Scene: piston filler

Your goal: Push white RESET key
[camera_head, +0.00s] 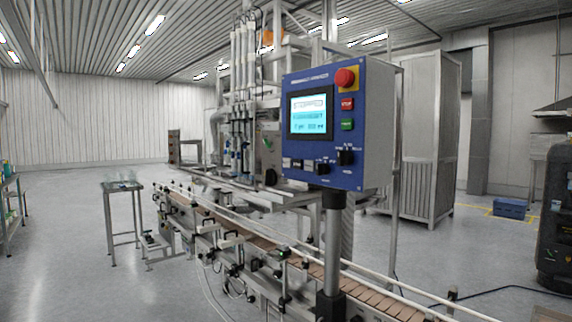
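The blue control panel (366,170) stands on a grey post in front of the filling machine. It carries a lit screen (311,115), a red mushroom button (345,77), a red STOP key (347,104) and a green key (347,125). Black selector knobs (345,157) are to the right of this row. Neither of my grippers is in view.
A conveyor (262,243) with white guide rails runs under the panel toward the lower right. A small table (121,187) stands at the left. A blue crate (510,208) and a dark unit (556,225) are at the right. The left floor is open.

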